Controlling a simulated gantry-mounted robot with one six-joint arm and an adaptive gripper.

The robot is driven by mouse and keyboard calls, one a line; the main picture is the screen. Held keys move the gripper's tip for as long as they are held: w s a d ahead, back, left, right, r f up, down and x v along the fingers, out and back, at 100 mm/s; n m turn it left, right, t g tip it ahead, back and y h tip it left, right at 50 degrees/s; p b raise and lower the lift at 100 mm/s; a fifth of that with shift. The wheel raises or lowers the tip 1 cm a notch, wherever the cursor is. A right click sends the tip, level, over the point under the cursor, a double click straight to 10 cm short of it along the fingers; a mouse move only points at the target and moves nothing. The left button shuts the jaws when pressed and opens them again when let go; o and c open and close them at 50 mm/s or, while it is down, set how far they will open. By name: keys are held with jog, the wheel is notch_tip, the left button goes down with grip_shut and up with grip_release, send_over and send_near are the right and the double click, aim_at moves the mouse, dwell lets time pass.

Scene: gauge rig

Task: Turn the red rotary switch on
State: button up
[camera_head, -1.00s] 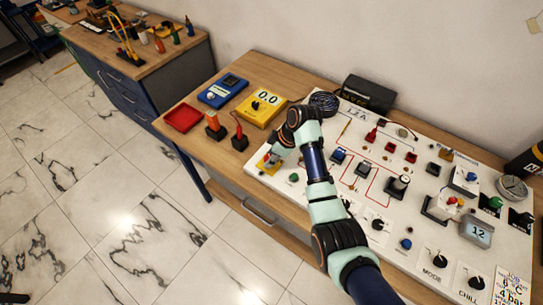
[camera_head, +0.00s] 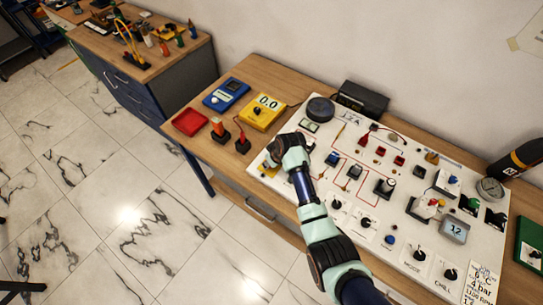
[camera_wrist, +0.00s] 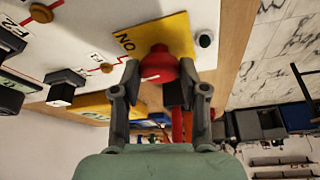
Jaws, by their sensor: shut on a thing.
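The red rotary switch (camera_wrist: 160,66) is a round red knob with a white mark, on a yellow plate (camera_wrist: 178,30) lettered ON, in the wrist view. My gripper (camera_wrist: 153,88) is shut on the knob, one finger on each side of it. In the head view, my gripper (camera_head: 271,160) is at the board's left corner, and my wrist hides the knob.
The white panel (camera_head: 300,197) carries several other knobs, buttons and red lines to the right. A red tray (camera_head: 190,122), a yellow meter (camera_head: 260,111) and a blue meter (camera_head: 226,93) lie on the wooden bench to the left. A dark box (camera_head: 362,98) stands behind.

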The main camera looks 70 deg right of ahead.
jog(key=m+p, duration=0.1)
jog(key=m, duration=0.1)
jog(key=m+g+h+p, duration=0.1)
jog(key=m, duration=0.1)
jog(key=shift+w+a+r+m, duration=0.1)
jog(key=shift+r+m, duration=0.05)
jog(key=shift+m, duration=0.15)
jog(key=m+g, duration=0.1)
jog(key=m, duration=0.1)
jog(key=m+g+h, duration=0.1)
jog(key=m, duration=0.2)
jog(key=shift+w+m, duration=0.1)
jog(key=shift+m, duration=0.2)
jog(key=o, duration=1.1)
jog(key=v, duration=1.1)
jog(key=shift+w+a+r, duration=0.1)
jog(key=shift+a+r, duration=0.2)
jog(key=shift+a, duration=0.05)
